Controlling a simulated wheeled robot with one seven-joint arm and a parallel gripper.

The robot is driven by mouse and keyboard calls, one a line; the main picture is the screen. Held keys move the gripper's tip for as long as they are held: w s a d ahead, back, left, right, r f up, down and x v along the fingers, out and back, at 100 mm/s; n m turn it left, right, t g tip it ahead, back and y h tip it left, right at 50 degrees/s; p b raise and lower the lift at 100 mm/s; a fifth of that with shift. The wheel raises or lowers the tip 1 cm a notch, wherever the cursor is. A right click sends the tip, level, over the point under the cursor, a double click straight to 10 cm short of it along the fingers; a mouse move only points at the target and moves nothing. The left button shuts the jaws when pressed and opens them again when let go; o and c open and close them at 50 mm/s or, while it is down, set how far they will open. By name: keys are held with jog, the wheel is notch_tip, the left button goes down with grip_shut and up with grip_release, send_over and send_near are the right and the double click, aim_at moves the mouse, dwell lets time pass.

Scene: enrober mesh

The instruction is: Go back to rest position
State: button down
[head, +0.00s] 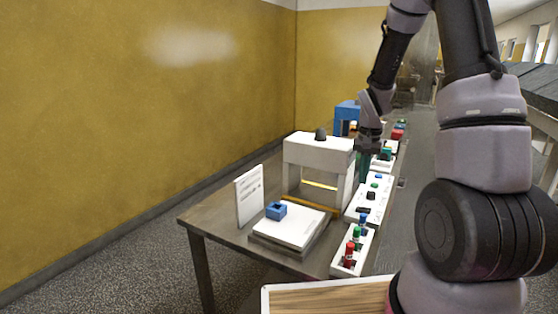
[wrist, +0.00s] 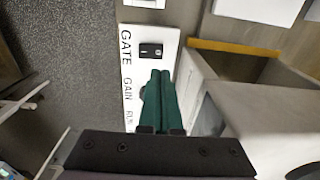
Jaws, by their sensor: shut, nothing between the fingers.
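My gripper (head: 362,178) hangs over the table at the white control panel (head: 361,208), beside the white arch-shaped machine (head: 320,150). In the wrist view its green fingers (wrist: 160,73) are together with nothing between them. They are in front of the white panel strip (wrist: 129,88) marked GATE, GAIN and RUN, with their tips just below a black rocker switch (wrist: 151,50). The fingers hide part of the panel. I cannot tell whether they touch it.
The table (head: 220,222) holds a white sign (head: 249,195), a blue block (head: 276,210) on a white plate, and a tray with red, green and blue pegs (head: 352,251). A blue box (head: 346,113) stands behind. A yellow wall (head: 150,100) runs along the left.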

notch_tip(320, 180, up, 11)
jog(key=s+a+t, duration=0.2)
jog(key=s, duration=0.1)
jog(key=s+a+r+n+t+y, duration=0.1)
jog(key=s+a+r+t, duration=0.1)
jog(key=s+r, duration=0.6)
jog(key=s+a+r+n+t+y, duration=0.1)
jog(key=s+a+r+t, duration=0.1)
jog(key=s+r, duration=0.7)
jog(key=shift+s+a+r+t, duration=0.15)
jog(key=shift+s+a+t, duration=0.2)
jog(key=shift+a, duration=0.45)
